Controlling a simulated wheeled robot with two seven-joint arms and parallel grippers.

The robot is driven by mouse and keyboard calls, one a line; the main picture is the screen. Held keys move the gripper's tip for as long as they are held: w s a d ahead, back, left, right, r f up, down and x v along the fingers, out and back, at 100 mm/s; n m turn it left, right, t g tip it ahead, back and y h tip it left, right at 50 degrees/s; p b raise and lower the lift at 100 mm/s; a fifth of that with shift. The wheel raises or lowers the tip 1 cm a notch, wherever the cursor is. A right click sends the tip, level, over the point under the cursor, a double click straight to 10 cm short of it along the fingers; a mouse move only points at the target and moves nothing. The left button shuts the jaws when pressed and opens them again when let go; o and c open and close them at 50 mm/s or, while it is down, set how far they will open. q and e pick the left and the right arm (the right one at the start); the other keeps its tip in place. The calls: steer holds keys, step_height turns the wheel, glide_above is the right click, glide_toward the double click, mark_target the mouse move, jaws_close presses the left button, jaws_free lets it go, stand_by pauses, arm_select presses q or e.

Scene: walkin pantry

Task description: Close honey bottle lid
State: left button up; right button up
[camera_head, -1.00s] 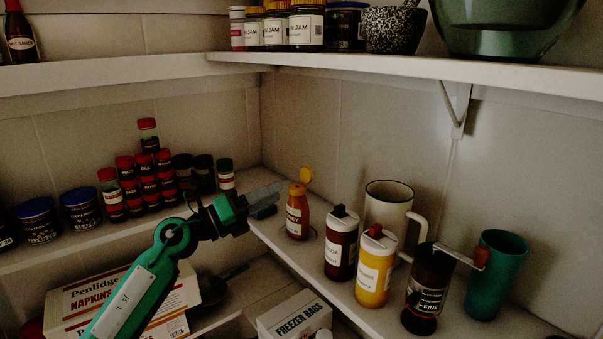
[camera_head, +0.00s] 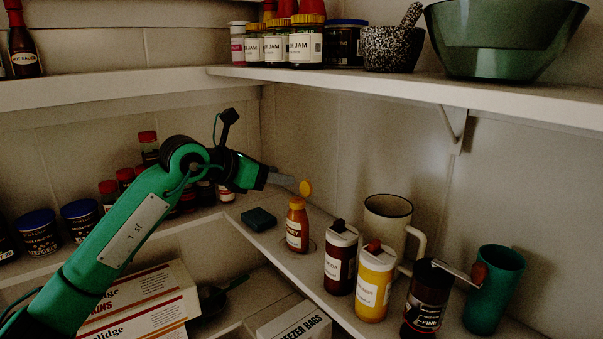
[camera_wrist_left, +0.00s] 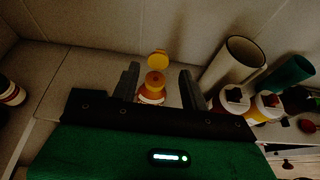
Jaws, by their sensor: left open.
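The honey bottle (camera_head: 297,228) stands upright on the right-hand shelf, with an amber body and a white label. Its yellow lid (camera_head: 305,188) is flipped up, standing open above the bottle's top. My left gripper (camera_head: 288,184) is open in the head view, just above and to the left of the bottle, near the lid. In the left wrist view the bottle (camera_wrist_left: 152,88) with its raised lid (camera_wrist_left: 158,59) appears between the two spread fingers. I cannot tell whether a finger touches the lid. My right gripper is not in view.
Right of the bottle stand a brown bottle (camera_head: 340,258), a yellow bottle (camera_head: 374,284), a cream mug (camera_head: 386,217), a dark grinder (camera_head: 428,298) and a teal cup (camera_head: 494,290). A dark block (camera_head: 258,219) lies to its left. The upper shelf (camera_head: 420,88) hangs above.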

mark_target(307, 180)
arm_select(q)
steer(key=p+x, duration=0.2)
steer(key=x, duration=0.4)
steer(key=shift+w+d+r, duration=0.1)
steer(key=shift+d, duration=0.1)
steer(key=shift+p+x, duration=0.35)
steer(key=shift+x, duration=0.4)
steer(key=shift+c, duration=0.5)
